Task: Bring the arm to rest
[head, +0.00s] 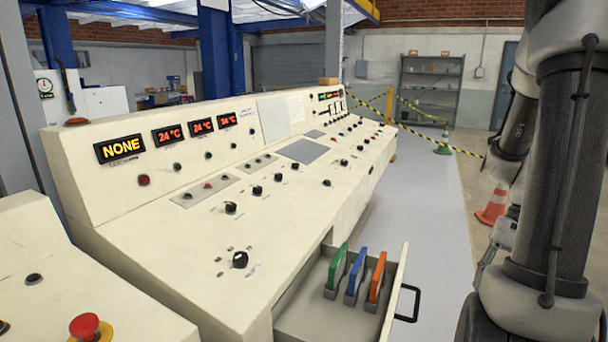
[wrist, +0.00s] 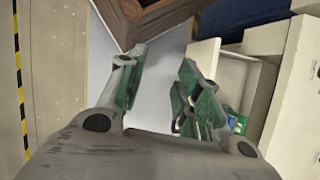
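My gripper (wrist: 162,65) is open in the wrist view. Its two green-padded fingers are apart, with only grey floor showing between them. My arm (head: 570,160) stands along the right side of the head view. In that view it is to the right of the control console and clear of it. An open drawer (head: 292,318) in the console's front holds a green, a blue and an orange upright piece (head: 377,277). In the wrist view the drawer (wrist: 232,72) lies to the right of my gripper, and the right finger partly hides its contents.
The cream console (head: 290,215) with knobs and displays fills the left and middle. The drawer's black handle (head: 412,303) juts into the aisle. An orange cone (head: 492,207) stands behind my arm. A brown wooden box (wrist: 150,18) is at the wrist view's top.

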